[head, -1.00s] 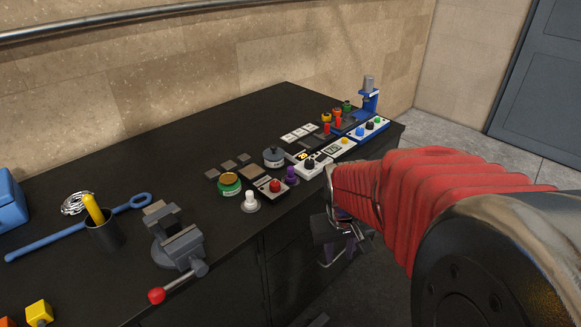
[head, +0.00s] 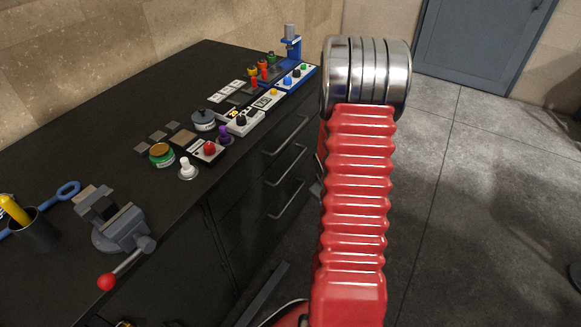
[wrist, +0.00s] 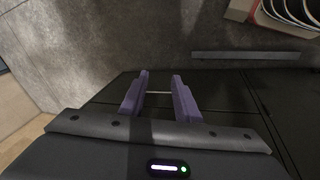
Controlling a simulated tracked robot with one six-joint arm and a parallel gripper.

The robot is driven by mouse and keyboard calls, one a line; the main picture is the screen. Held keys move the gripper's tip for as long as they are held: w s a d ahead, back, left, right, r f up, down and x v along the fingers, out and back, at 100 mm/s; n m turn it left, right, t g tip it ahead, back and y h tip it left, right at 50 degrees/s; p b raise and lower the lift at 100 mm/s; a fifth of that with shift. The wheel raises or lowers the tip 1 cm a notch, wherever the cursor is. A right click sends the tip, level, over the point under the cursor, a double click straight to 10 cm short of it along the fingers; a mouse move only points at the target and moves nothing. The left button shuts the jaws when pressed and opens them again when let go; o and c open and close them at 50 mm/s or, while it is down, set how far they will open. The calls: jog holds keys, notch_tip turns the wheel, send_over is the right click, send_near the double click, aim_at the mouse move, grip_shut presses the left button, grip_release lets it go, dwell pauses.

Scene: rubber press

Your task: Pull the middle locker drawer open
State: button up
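In the head view, three stacked drawers with grey bar handles show in the dark front of the bench. The middle drawer's handle (head: 285,169) lies between the upper and lower ones, and the drawer looks closed. My gripper is mostly hidden behind my red arm in the head view, right of the drawers. In the wrist view, the two purple fingers of my gripper (wrist: 158,96) are apart, with a thin light bar crossing the gap. Whether that bar is the middle handle, and whether the fingers touch it, I cannot tell.
The black bench top (head: 120,135) carries a vise (head: 120,227), a green-orange jar (head: 162,155), a white knob (head: 187,168) and several control boxes near the drawer-side edge. Grey floor (head: 460,190) is open at the right, before a blue-grey door (head: 485,45).

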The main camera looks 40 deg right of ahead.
jog(key=w+d+f+n+t, duration=0.1)
jog(key=d+f+n+t, duration=0.4)
jog(key=f, duration=0.6)
jog(key=n+t+y, duration=0.2)
jog(key=n+t, duration=0.7)
jog(key=n, duration=0.4)
send_near(291, 165)
jog(key=s, duration=0.4)
jog(key=shift+w, duration=0.15)
jog(key=shift+w, duration=0.1)
jog(key=w+f, duration=0.1)
jog(key=w, duration=0.8)
jog(key=w+f, duration=0.1)
jog(key=w, duration=0.3)
jog(key=shift+w+d+f, duration=0.2)
jog(key=shift+d+f, duration=0.1)
jog(key=shift+d, duration=0.1)
grip_shut()
